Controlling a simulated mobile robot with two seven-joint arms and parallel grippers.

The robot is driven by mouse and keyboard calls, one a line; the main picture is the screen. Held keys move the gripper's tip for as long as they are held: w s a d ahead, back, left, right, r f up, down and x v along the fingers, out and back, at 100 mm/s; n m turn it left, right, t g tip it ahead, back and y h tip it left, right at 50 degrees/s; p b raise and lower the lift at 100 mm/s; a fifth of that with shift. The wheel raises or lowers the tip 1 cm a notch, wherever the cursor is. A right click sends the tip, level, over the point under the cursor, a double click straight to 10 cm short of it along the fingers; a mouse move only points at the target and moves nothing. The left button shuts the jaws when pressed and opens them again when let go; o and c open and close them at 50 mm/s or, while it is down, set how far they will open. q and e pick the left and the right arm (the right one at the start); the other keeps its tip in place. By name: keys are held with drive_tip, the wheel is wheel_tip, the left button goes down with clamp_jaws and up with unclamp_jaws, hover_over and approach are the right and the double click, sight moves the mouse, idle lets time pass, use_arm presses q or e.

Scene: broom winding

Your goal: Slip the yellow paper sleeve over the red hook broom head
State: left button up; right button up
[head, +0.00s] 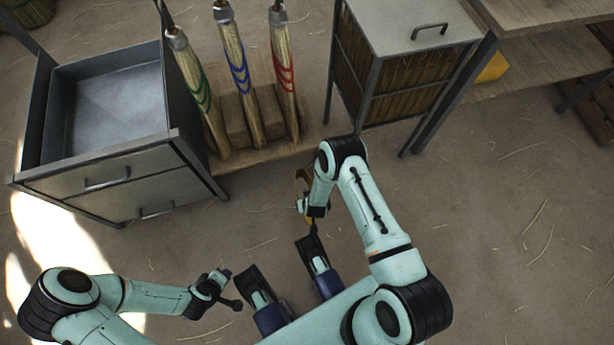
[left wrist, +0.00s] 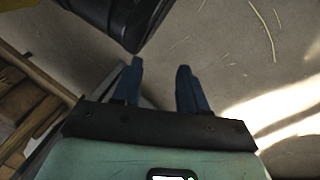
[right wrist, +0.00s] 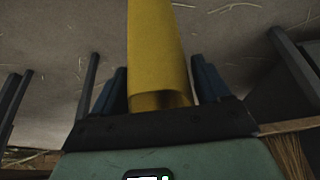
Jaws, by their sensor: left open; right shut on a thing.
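The red-banded hook broom head (head: 284,80) stands at the right end of a row of three on a wooden stand, its metal hook end up. My right gripper (head: 303,192) is shut on the yellow paper sleeve (right wrist: 158,48), a tube between its fingers with an open end toward the wrist camera. In the head view the sleeve (head: 303,181) is mostly hidden by my right arm; it is in front of the stand, below and apart from the red broom head. My left gripper (left wrist: 156,75) is open and empty, low at the left in the head view (head: 222,291).
Green-banded (head: 200,90) and blue-banded (head: 238,75) broom heads stand left of the red one on the wooden stand (head: 250,158). A metal drawer cabinet (head: 120,190) is at left, a lidded straw-filled bin (head: 405,30) at right. Another yellow item (head: 493,68) lies by the shelf.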

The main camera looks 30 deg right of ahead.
use_arm(q)
drive_tip(key=s+a+f+g+b, duration=0.1)
drive_tip(key=s+f+g+b, duration=0.3)
drive_tip(key=s+f, duration=0.3)
drive_tip(key=shift+s+a+f+n+b, duration=0.2)
drive_tip(key=shift+s+f+n+b, duration=0.2)
drive_tip(key=shift+s, duration=1.5)
use_arm(e)
wheel_tip(320, 180, down, 14)
drive_tip(key=shift+f, duration=0.2)
drive_tip(key=o, duration=1)
drive_tip(key=shift+f, duration=0.1)
use_arm(q)
drive_tip(key=shift+s, duration=0.1)
